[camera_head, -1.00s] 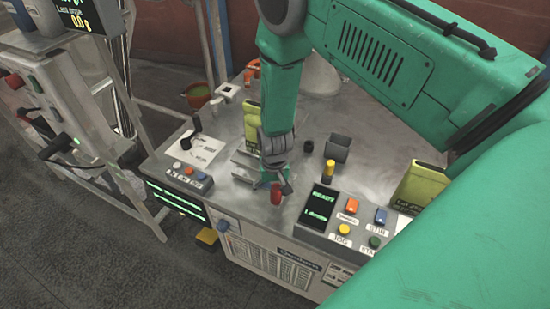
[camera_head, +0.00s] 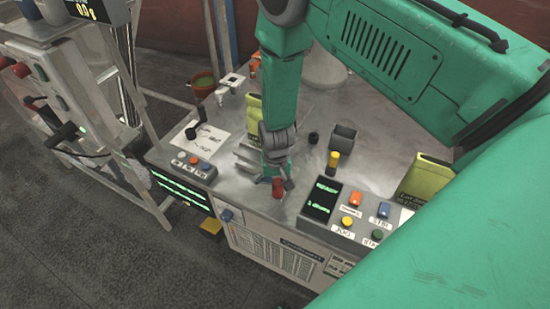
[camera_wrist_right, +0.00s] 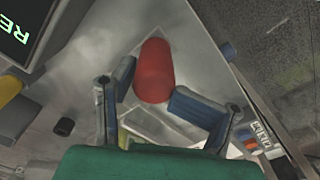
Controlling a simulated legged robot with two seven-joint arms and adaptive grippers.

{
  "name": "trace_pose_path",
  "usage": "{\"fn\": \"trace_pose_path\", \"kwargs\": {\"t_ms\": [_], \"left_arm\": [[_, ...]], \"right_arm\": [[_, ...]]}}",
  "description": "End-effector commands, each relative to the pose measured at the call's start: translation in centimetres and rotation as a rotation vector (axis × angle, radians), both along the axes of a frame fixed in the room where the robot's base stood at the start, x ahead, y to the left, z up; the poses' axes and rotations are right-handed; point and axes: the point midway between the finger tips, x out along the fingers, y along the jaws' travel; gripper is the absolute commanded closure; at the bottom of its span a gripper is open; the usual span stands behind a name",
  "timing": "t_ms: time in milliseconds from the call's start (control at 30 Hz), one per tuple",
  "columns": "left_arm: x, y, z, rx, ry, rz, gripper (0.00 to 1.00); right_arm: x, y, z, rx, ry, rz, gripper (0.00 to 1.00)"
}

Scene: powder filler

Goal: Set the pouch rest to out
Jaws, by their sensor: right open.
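A red cylindrical knob (camera_head: 277,188) stands near the front edge of the metal bench top. It also shows in the right wrist view (camera_wrist_right: 154,68), where a pale plate lies around and below it. My right gripper (camera_head: 275,180) is low over the bench at the red knob. In the wrist view its two fingers (camera_wrist_right: 152,88) are spread with the knob between and just beyond their tips. A grey metal bracket (camera_head: 247,158), perhaps the pouch rest, is partly hidden behind my right gripper. A yellow-green pouch (camera_head: 253,113) stands behind it. My left gripper is not in view.
A smaller button box (camera_head: 193,168) and a black lever (camera_head: 191,132) are left.

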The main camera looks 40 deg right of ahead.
Motion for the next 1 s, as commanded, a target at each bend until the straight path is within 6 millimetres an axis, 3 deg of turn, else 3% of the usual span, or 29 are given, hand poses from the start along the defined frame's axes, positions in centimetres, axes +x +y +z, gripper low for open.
{"fn": "trace_pose_path", "kwargs": {"t_ms": [33,133,400,600,800,1000], "left_arm": [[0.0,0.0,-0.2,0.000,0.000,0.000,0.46],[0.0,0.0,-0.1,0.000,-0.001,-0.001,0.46],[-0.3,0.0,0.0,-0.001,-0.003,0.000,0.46],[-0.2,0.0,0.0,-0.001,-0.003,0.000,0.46],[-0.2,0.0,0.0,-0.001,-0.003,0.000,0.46],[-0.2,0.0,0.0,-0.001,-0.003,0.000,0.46]], "right_arm": [[-1.6,0.4,-0.7,0.006,0.035,0.004,0.51],[-1.5,0.4,0.6,0.006,0.032,0.004,0.51],[-1.0,0.3,7.0,0.002,0.006,0.002,0.51],[-0.7,0.3,10.6,0.000,-0.001,0.001,0.51],[-0.7,0.3,12.1,0.000,-0.004,0.001,0.51],[-0.7,0.3,12.2,0.000,-0.004,0.000,0.51]]}}
